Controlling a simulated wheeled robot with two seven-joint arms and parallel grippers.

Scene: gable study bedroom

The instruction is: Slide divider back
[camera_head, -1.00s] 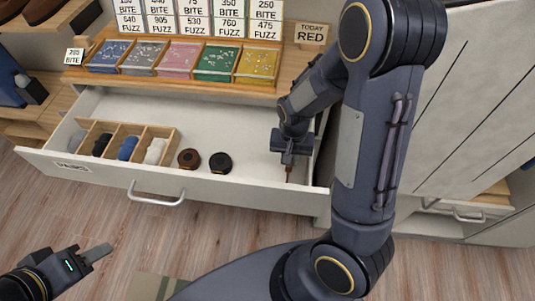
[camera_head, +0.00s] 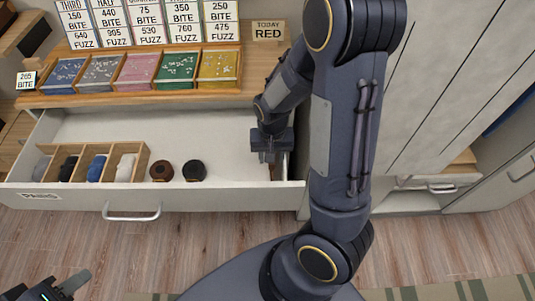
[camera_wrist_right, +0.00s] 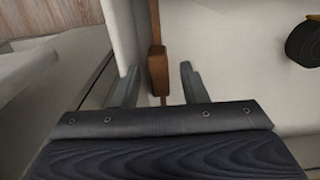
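A thin brown wooden divider (camera_wrist_right: 157,70) stands inside the open drawer, near its right end. In the head view only a small brown bit of it (camera_head: 274,172) shows below my right gripper (camera_head: 268,155). In the right wrist view my right gripper (camera_wrist_right: 159,87) is open, with one finger on each side of the divider and visible gaps to it. The white drawer (camera_head: 235,195) is pulled out. My left gripper (camera_head: 74,283) is at the lower left, away from the drawer; whether its fingers are apart is unclear.
A wooden sectioned box (camera_head: 140,165) with dark, blue and white rolled items sits at the drawer's left. A brown roll (camera_head: 161,171) and a black roll (camera_head: 194,171) lie beside it. Trays of coloured pieces (camera_head: 137,70) stand on the shelf above. The drawer's middle is clear.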

